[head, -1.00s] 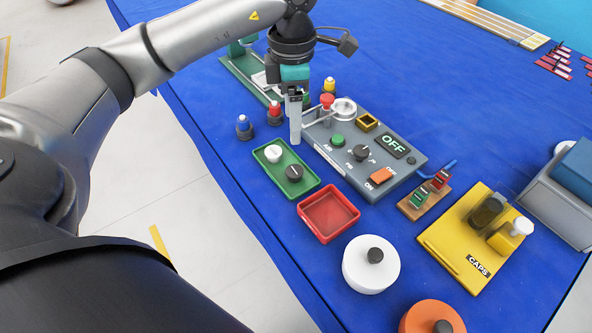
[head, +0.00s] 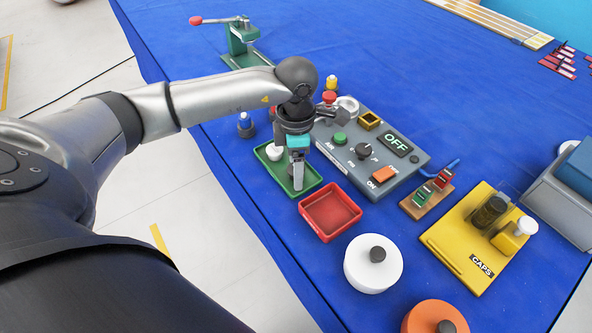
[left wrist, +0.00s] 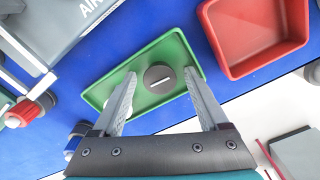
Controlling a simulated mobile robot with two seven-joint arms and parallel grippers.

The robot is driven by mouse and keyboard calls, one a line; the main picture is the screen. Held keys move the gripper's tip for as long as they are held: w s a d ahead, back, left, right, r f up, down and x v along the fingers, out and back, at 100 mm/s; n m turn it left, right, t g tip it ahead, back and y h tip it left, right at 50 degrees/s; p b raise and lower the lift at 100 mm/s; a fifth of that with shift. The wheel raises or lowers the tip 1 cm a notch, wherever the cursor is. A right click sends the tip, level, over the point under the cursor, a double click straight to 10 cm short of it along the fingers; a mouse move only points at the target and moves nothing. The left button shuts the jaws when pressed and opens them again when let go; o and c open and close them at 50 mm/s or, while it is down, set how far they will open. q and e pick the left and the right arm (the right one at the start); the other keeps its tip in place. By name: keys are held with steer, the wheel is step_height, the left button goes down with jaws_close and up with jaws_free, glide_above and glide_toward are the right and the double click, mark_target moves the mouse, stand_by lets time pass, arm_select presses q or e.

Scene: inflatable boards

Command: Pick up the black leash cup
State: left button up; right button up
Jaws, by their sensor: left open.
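The black leash cup (left wrist: 158,79), a round dark piece with a pale slot on top, stands in the green tray (left wrist: 95,98). In the head view my left gripper hides most of it. My left gripper (head: 297,183) is open above the green tray (head: 312,186). In the left wrist view its fingers (left wrist: 160,73) lie on either side of the cup, with the cup seen between the tips. I cannot tell whether they touch it. A white piece (head: 275,153) stands in the same tray, left of the gripper. My right gripper is not in view.
A red tray (head: 330,213) lies close by, and a grey control box (head: 375,150) reading OFF stands behind. A white disc (head: 372,265), a yellow caps board (head: 460,240) and small bottles (head: 245,125) are around. The blue cloth's left edge is near.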

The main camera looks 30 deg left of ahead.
arm_select(q)
jaws_close()
stand_by(0.6)
